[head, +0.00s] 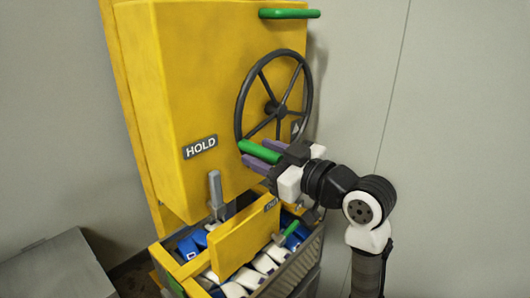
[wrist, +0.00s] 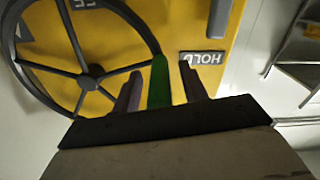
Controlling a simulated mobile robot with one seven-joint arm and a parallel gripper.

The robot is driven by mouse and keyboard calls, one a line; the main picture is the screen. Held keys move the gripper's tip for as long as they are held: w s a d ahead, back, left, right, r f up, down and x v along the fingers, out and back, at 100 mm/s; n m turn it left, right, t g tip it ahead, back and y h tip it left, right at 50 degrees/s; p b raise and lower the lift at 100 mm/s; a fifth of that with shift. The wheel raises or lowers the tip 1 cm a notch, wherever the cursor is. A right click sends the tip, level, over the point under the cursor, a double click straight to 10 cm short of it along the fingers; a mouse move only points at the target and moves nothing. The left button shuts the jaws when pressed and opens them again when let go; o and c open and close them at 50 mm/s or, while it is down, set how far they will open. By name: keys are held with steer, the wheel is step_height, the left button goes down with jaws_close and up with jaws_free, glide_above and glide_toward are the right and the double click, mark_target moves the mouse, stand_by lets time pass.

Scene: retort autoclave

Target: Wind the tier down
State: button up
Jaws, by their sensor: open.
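A dark spoked handwheel (head: 275,107) is mounted on the side of the yellow machine housing (head: 200,90). A green handle (head: 260,151) sticks out from the lower rim of the wheel. My gripper (head: 260,155) is open, with its two purple fingers on either side of the green handle. In the wrist view the green handle (wrist: 159,82) stands between the fingers, with small gaps visible. The wheel (wrist: 82,70) fills the left of that view. Below the housing, a bin (head: 290,270) holds several white and blue packs, with a yellow panel (head: 240,245) standing over them.
A green bar handle (head: 290,14) projects at the top of the housing. A grey upright lever (head: 215,190) stands below the HOLD plate (head: 200,147). A smaller green handle (head: 291,231) is at the bin. A grey box (head: 50,270) stands at lower left. Plain wall lies to the right.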

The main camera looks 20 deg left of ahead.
jaws_close()
steer(key=shift+f, duration=0.1)
